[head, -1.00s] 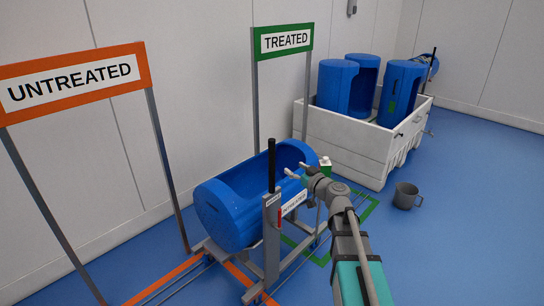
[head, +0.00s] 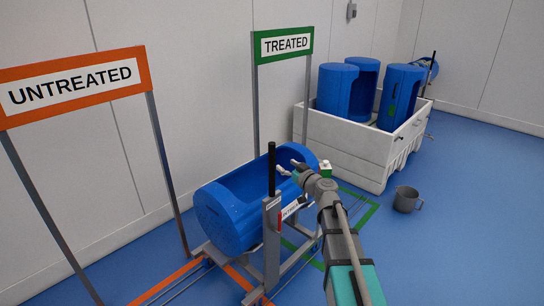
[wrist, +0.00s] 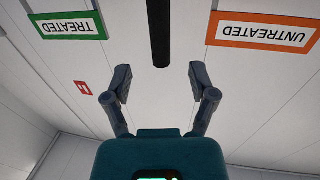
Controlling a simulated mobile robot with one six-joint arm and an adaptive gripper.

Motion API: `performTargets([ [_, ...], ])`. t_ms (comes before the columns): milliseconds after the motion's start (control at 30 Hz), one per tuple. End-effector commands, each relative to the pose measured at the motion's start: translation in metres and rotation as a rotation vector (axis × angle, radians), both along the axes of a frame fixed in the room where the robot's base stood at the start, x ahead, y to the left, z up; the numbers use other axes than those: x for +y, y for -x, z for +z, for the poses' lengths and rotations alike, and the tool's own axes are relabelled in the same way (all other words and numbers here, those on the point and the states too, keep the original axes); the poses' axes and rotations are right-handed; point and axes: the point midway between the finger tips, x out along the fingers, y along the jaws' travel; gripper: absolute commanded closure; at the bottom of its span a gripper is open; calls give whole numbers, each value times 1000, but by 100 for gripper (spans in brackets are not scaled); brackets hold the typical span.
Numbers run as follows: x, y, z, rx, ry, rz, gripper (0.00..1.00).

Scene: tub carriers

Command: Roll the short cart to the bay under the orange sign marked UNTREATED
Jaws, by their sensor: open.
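A cart (head: 272,250) with a grey frame, an upright black handle (head: 271,168) and a blue tub (head: 228,215) stands in the head view between the two signs. It overlaps floor lines of both the orange and green bays. The orange UNTREATED sign (head: 70,85) is at left; its bay's orange floor line (head: 170,280) shows below. My gripper (head: 287,167) is open and empty, just right of the black handle's upper part. In the wrist view, upside down, the handle (wrist: 158,35) lines up between the open fingers (wrist: 158,80); contact is not visible. The cart's label is partly hidden.
The green TREATED sign (head: 286,45) stands behind the cart, with green floor lines (head: 365,217) at right. A white crate (head: 345,140) holds blue tubs. Another handled cart with a blue tub (head: 425,70) is at the back.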

Motion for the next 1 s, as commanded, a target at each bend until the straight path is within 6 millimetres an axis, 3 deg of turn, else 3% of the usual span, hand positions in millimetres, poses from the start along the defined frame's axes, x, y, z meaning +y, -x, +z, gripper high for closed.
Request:
performTargets([
  [100,10,-20,0,0,0,0,26],
  [500,39,-66,0,0,0,0,26],
  [1000,47,-78,0,0,0,-1,26],
])
